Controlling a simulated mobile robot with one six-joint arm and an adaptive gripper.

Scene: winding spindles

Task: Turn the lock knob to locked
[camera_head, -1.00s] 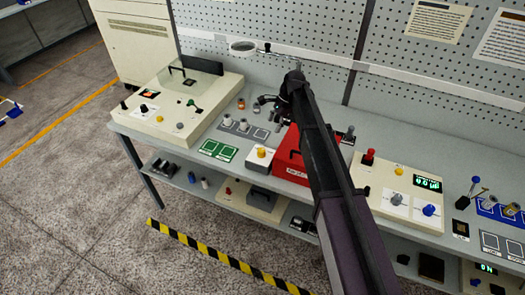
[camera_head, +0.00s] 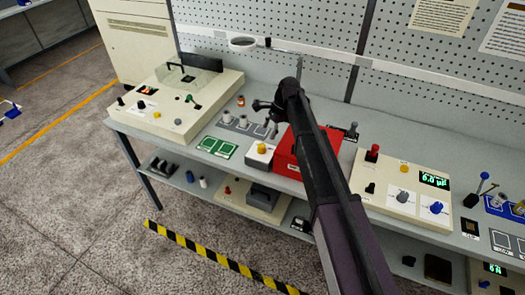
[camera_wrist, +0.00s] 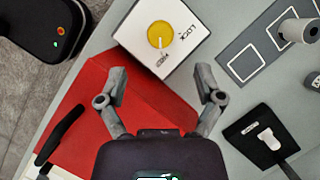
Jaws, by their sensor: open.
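The lock knob (camera_wrist: 161,36) is a round yellow knob on a small white box (camera_wrist: 141,61). The box top carries the word LOCK to the right of the knob and another label below it. A short pale mark on the knob appears to face the lower label, not LOCK. The knob (camera_head: 262,148) also shows in the head view, at the left of the red box. My gripper (camera_wrist: 163,76) is open and empty. The fingers do not touch the knob.
The red box (camera_wrist: 76,113) lies under my gripper. A black plate with a pale switch (camera_wrist: 268,138) and a grey panel with outlined squares (camera_wrist: 241,62) are at the right. A cream panel with a display (camera_head: 402,190) stands farther right on the bench.

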